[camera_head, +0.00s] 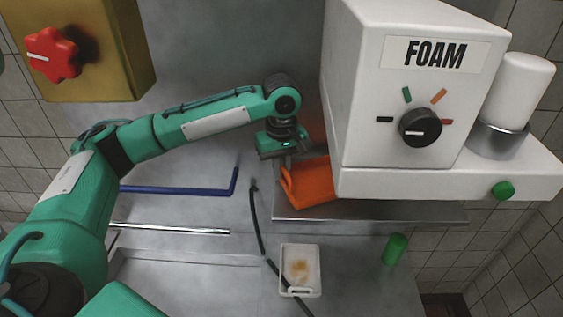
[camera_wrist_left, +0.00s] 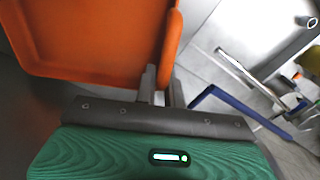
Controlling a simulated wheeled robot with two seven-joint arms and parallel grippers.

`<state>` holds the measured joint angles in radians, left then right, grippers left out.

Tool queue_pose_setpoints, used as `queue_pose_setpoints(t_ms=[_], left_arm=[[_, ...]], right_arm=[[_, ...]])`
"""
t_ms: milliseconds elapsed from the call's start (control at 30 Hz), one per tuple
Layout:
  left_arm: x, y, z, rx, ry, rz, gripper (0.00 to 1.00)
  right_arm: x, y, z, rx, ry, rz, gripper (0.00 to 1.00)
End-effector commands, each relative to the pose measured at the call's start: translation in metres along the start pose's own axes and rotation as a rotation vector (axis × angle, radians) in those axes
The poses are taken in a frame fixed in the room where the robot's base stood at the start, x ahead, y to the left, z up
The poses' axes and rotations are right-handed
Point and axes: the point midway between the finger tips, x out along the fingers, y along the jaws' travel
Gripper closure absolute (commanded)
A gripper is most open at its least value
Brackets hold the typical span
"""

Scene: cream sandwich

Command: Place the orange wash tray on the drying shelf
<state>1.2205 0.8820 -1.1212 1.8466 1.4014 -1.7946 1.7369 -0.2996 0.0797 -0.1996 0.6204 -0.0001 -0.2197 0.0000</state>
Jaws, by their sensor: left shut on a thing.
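The orange wash tray (camera_head: 308,184) is just left of the white FOAM machine, which hides part of it. The tray also fills the upper left of the left wrist view (camera_wrist_left: 90,40). My left gripper (camera_head: 287,160) is shut on the tray's edge. Its fingers (camera_wrist_left: 160,88) close at the tray's orange rim or handle in the wrist view. A grey metal shelf (camera_head: 400,212) juts out below the FOAM machine. The tray's lower edge lies over the shelf's left part; I cannot tell whether they touch. My right gripper is not in view.
The white FOAM machine (camera_head: 390,150) with a dial stands close right of the tray. A blue rail (camera_head: 180,190) and a metal rail (camera_head: 175,230) lie left. A dark hose (camera_head: 258,225), a white tray (camera_head: 300,268) and a green cylinder (camera_head: 395,249) are below.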

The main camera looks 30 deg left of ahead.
Motion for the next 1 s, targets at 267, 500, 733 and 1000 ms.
queue_pose_setpoints(t_ms=[267,500,733,1000], left_arm=[[0.0029,0.0007,-0.0014,0.001,0.001,0.001,1.00],[0.0050,0.0007,-0.0014,0.001,0.001,0.001,0.78],[0.0049,0.0007,-0.0013,0.001,0.000,0.001,0.68],[-0.0040,0.0013,-0.0014,0.001,0.001,0.002,0.68]], right_arm=[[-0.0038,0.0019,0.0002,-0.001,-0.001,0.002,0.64],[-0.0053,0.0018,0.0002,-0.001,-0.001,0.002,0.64],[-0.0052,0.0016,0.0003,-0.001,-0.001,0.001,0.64],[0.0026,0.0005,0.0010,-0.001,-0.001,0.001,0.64]])
